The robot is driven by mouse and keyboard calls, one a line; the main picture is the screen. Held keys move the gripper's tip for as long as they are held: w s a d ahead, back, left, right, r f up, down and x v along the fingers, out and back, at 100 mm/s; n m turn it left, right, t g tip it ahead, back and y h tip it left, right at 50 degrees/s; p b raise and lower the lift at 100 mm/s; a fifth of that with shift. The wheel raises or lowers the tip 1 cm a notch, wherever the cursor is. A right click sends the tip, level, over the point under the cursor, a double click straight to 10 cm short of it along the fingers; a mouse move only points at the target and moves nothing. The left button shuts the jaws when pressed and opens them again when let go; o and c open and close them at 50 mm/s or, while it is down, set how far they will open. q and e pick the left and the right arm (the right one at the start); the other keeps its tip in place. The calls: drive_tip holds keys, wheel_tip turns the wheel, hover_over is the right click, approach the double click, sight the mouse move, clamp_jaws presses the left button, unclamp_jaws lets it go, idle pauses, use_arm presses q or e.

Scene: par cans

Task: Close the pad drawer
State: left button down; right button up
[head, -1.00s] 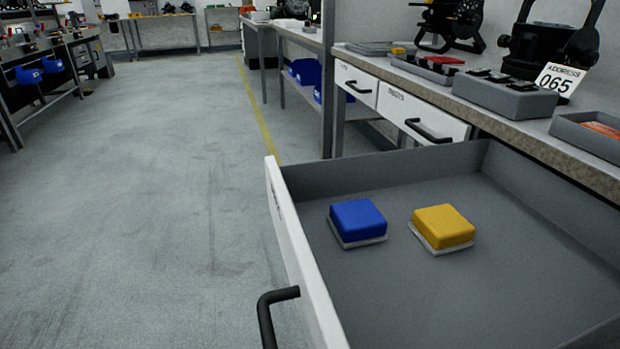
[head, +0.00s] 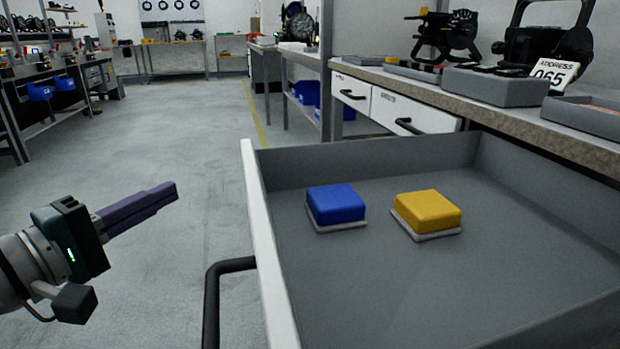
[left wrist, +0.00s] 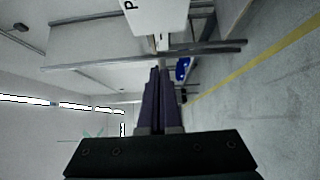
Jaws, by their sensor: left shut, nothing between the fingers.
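The pad drawer (head: 480,270) is pulled far out from the bench, with a white front (head: 262,235) and grey inside. A black bar handle (head: 212,295) sticks out of the front. A blue pad (head: 336,204) and a yellow pad (head: 428,212) lie apart on the drawer floor. My left gripper (head: 174,190) is left of the drawer front, over the floor, apart from it; its purple fingers are shut and empty. The fingers (left wrist: 155,75) also show in the left wrist view, with a white panel (left wrist: 155,15) ahead. My right gripper is not in view.
The workbench (head: 540,125) along the right carries grey trays and black equipment. Two other drawers (head: 405,108) beyond are closed, with black handles. A metal post (head: 327,70) stands behind them. The floor (head: 170,140) left of the drawer is clear.

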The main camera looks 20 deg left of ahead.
use_arm(q)
drive_tip(key=w+d+b, duration=0.2)
drive_tip(key=w+d, duration=0.2)
drive_tip(key=w, duration=0.4)
drive_tip(key=shift+d, duration=0.3)
